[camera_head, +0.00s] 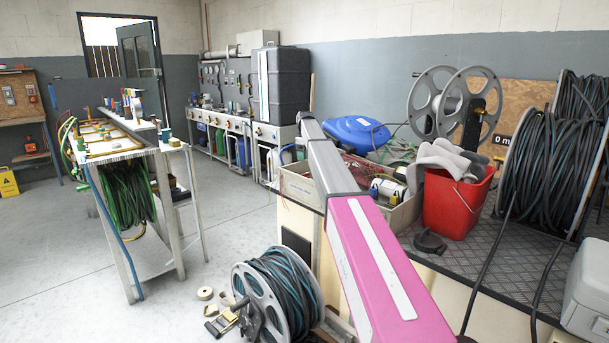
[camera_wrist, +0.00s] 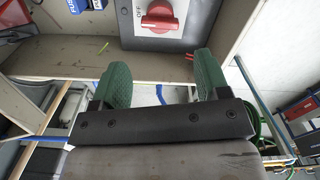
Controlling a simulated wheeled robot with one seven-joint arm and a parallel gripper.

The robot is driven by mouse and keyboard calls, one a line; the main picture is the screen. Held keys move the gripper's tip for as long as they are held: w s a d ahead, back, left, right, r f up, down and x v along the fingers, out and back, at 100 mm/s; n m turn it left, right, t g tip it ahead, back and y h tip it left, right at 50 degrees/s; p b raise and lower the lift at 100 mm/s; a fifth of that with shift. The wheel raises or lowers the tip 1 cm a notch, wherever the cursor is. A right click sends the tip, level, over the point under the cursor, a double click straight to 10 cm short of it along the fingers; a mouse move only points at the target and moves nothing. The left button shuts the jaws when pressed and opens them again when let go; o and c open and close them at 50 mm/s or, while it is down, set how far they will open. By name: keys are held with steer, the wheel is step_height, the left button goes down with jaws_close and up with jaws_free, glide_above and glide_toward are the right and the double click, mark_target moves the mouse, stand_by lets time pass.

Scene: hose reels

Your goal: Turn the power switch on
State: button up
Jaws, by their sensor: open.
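The power switch (camera_wrist: 160,17) is a red rotary knob on a white plate at the top of the wrist view. The word "OFF" is printed beside the knob, and the top of the plate is cut off by the picture edge. The plate sits on a dark grey panel (camera_wrist: 190,43). My gripper (camera_wrist: 160,80) has two green fingers spread well apart with nothing between them. It is apart from the knob, which appears beyond the gap between the fingers. In the head view my pink arm reaches away from me, and I cannot make out the gripper or the switch there.
In the wrist view a wooden ledge (camera_wrist: 70,57) runs below the panel, with red-tipped pieces (camera_wrist: 190,58) at its right. In the head view a red bucket (camera_head: 450,203), a hose reel (camera_head: 278,293) and a workbench (camera_head: 110,150) surround my arm. Floor is clear at centre left.

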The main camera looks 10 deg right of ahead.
mark_target(305, 174)
step_height(305, 174, down, 10)
steer(key=shift+f, duration=0.2)
stand_by(0.3)
steer(key=c, duration=0.7)
